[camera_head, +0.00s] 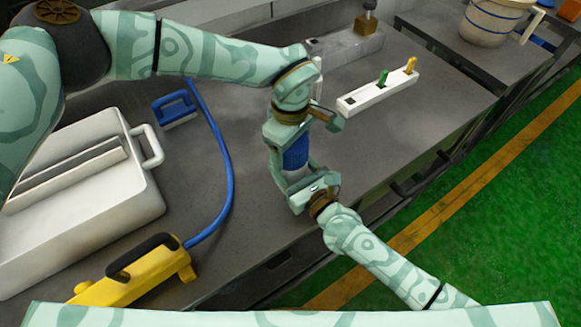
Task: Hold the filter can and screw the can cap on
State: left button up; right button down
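The filter can (296,156) stands about upright near the front edge of the grey bench, with a blue body and a paler lower part. My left gripper (297,137) comes down over its top from above, with its fingers beside the upper end. Whether it is closed on anything is hidden. No can cap shows clearly; the top of the can is covered by the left gripper. My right gripper (302,188) reaches in from the lower right and is shut around the can's lower part.
A white case (140,190) and a yellow tool (140,272) with a blue hose (224,150) lie left. A blue-handled block (174,108) is behind. A white rack (375,93) with green and yellow pegs stands behind right. A bucket (488,22) is far right.

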pick_arm(q)
jog(key=o, duration=0.4)
jog(key=shift+o, duration=0.2)
notch_tip(320, 180, up, 12)
jog(key=shift+r, duration=0.1)
pick_arm(e)
jog(key=shift+c, duration=1.4)
grip_release()
jog(key=v, duration=1.6)
jog(key=shift+s+d, duration=0.15)
jog(key=shift+s, duration=0.05)
